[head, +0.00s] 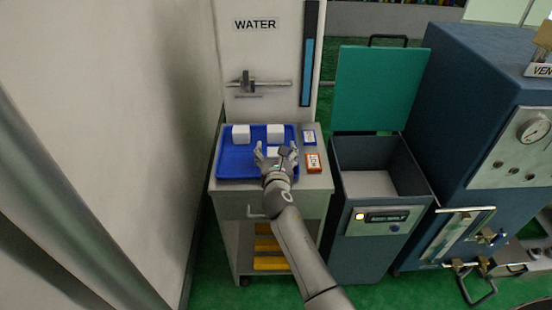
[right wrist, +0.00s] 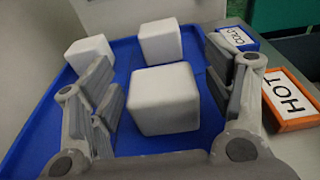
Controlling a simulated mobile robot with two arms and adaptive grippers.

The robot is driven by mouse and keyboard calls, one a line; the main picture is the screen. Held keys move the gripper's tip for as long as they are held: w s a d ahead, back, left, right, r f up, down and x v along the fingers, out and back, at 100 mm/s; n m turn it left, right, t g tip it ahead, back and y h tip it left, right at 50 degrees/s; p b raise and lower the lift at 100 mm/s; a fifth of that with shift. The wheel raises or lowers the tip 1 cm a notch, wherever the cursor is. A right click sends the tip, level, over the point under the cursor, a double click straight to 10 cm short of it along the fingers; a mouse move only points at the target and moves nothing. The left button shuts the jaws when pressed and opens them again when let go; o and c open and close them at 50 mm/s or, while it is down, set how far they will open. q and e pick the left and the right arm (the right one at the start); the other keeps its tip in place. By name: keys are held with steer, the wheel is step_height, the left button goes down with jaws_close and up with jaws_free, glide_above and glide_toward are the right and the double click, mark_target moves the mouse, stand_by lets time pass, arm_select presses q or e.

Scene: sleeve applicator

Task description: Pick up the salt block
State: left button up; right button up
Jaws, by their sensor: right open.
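Three plain white blocks sit in a blue tray (head: 228,171). One block (head: 240,133) is at the back left and one (head: 275,132) at the back right. The near block (right wrist: 164,98) lies between the spread fingers of my right gripper (head: 276,152). That gripper is open, with a gap between each finger and the near block. In the head view the hand partly hides the near block. No label shows on any block, so I cannot tell which is salt. My left gripper is not in view.
A blue COLD box (head: 309,137) and an orange HOT box (head: 314,162) lie right of the tray on the cart top. A WATER panel (head: 255,60) stands behind. An open bin (head: 385,155) with a raised green lid is to the right. A wall is close on the left.

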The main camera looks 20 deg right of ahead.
steer(key=c, duration=1.3)
steer(key=shift+r, duration=0.1)
